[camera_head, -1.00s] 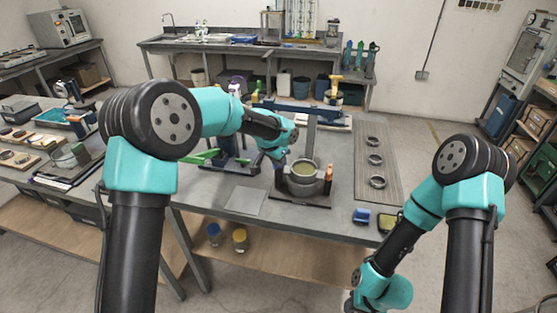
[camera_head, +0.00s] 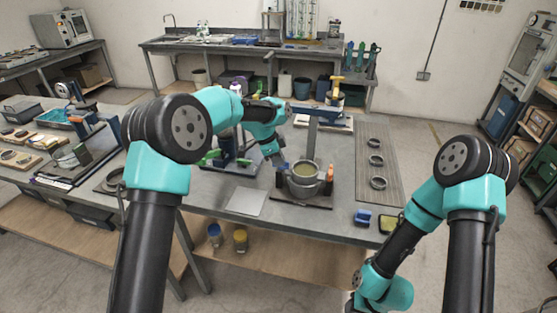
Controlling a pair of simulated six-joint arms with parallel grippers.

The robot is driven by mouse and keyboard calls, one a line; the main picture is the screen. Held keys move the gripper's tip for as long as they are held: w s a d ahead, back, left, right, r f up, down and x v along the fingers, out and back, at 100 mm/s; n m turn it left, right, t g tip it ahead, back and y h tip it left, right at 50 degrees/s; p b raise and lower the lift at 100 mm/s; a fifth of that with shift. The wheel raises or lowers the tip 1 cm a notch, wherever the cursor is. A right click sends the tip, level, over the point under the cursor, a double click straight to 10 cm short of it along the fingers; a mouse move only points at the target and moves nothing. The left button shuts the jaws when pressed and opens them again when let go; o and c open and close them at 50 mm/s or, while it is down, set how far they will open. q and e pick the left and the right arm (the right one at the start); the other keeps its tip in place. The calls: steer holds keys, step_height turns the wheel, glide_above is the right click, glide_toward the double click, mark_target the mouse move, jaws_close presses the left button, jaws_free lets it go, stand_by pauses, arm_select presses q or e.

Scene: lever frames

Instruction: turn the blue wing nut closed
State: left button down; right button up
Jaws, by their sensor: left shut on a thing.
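A grey pot-like holder (camera_head: 305,184) stands on a dark base on the middle table, with an upright post and blue beam (camera_head: 325,113) behind it. My left gripper (camera_head: 279,164) reaches down to the holder's left side. Its jaws are shut on the blue wing nut (camera_head: 284,167), which is small and mostly hidden by the gripper. An orange piece (camera_head: 329,178) stands on the holder's right side. My right arm hangs at the lower right, and its gripper is out of view.
A flat grey plate (camera_head: 246,201) lies left of the holder. A mat with several rings (camera_head: 377,183) lies to the right. A blue block (camera_head: 362,216) and a yellow-green pad (camera_head: 388,224) sit near the front edge. A green-handled tool (camera_head: 210,157) lies at the left.

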arm_select(q)
steer(key=shift+w+m+g, duration=0.15)
steer(key=shift+m+g, duration=0.45)
steer(key=shift+m, duration=0.9)
steer(key=c, duration=1.2)
jaws_free()
steer(key=shift+o, duration=0.2)
steer(key=shift+r, duration=0.1)
steer(key=v, duration=1.7)
steer(key=shift+r, duration=0.2)
steer(key=shift+f, duration=0.1)
